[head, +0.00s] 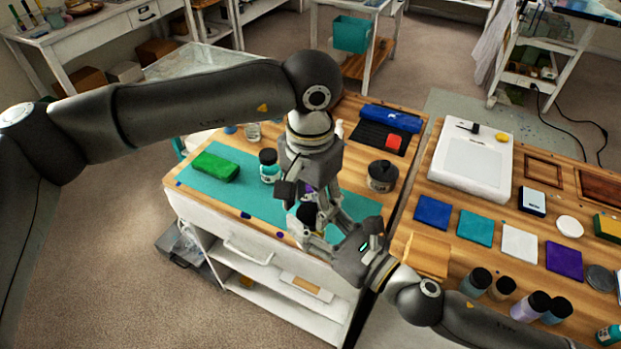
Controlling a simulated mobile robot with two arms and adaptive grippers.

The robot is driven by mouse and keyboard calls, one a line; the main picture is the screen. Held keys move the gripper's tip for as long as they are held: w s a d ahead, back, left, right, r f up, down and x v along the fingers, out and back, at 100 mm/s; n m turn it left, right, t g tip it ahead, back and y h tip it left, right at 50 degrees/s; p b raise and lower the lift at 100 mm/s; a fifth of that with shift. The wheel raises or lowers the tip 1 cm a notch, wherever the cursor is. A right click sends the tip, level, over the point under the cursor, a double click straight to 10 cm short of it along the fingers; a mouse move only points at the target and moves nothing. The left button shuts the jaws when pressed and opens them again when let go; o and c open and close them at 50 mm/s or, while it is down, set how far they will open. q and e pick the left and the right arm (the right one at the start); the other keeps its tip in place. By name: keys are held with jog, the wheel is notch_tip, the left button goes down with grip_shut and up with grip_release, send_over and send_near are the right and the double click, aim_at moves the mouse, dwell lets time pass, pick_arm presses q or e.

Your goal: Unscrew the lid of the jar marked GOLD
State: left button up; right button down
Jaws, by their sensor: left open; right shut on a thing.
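A jar (307,213) with a dark lid stands on the teal mat (250,198), largely hidden between my two grippers. I cannot read its label, so I cannot tell whether it is marked GOLD. My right gripper (318,222) reaches in from the lower right and is shut on this jar. My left gripper (305,192) points down from above, open, close over the jar; I cannot tell whether it touches the lid. Another jar (269,166), with a black lid and teal-and-white body, stands upright on the mat to the left.
A green block (215,167) lies on the mat's left. A dark round pot (383,176), a blue roll (390,118) and a black tray (378,138) with a red block stand behind right. The right table (428,212) holds coloured squares, a white device (472,165) and several bottles.

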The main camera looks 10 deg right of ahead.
pick_arm(q)
jog(key=shift+f, duration=1)
jog(key=c, duration=0.7)
jog(key=o, duration=1)
